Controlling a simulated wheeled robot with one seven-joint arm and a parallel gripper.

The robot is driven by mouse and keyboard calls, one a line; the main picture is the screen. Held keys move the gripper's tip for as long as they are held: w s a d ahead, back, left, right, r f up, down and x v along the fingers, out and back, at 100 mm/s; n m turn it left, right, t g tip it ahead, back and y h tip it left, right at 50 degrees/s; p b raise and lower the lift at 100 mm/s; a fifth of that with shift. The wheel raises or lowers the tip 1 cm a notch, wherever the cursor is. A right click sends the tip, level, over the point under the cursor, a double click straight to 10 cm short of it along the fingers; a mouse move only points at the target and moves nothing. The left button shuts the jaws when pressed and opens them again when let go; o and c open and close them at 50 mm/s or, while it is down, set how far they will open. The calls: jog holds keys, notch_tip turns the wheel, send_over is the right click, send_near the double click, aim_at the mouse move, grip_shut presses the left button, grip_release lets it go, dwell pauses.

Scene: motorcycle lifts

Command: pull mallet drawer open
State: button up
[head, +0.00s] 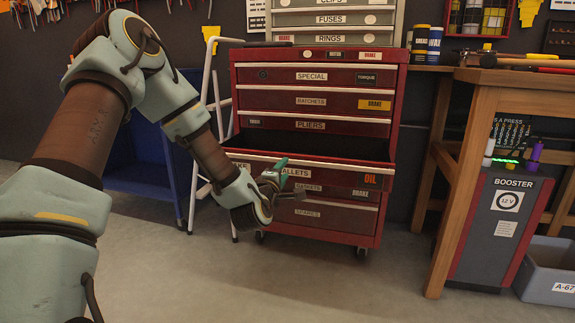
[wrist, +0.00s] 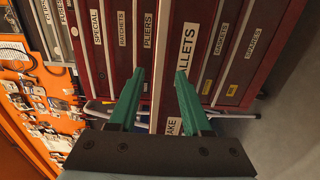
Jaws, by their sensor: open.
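The mallet drawer (head: 335,177) of the red tool cabinet stands pulled out, with its dark inside showing above its front. Its label is partly hidden by my gripper and reads "ALLETS". In the wrist view the drawer front (wrist: 200,22) runs up the picture, with its pale edge strip (wrist: 160,100) between my fingers. My gripper (head: 286,176) is at the left part of the drawer front. In the wrist view its green fingers (wrist: 160,72) are apart, one on each side of the strip. I cannot tell whether either finger touches it.
The pliers drawer (head: 310,126) and the others above are shut, as is the spares drawer (head: 305,212) below. A white stepladder (head: 190,200) and a blue cabinet (head: 150,175) stand left. A wooden bench (head: 470,130) and booster (head: 500,230) stand right. The floor in front is clear.

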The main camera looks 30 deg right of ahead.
jog(key=v, duration=0.5)
dwell(0.4)
jog(key=w+a+f+m+g+y, duration=0.1)
jog(key=a+f+m+g+y, duration=0.25)
jog(key=a, duration=0.65)
jog(key=a+f+m+g+y, duration=0.2)
jog(key=a+m+y, duration=0.25)
jog(key=a, duration=0.55)
jog(key=s+a+r+m+g+y, duration=0.1)
jog(key=s+a+r+g+y, duration=0.15)
jog(key=s+a, duration=0.5)
jog(key=s+a+r+m+g+y, duration=0.1)
jog(key=s+a+g+y, duration=0.2)
jog(key=a, duration=0.7)
notch_tip(320, 180, up, 31)
jog(key=s+h+p, duration=0.1)
jog(key=s+p, duration=0.1)
jog(key=p, duration=2.9)
jog(key=shift+m+g+p, duration=0.3)
jog(key=shift+p, duration=0.05)
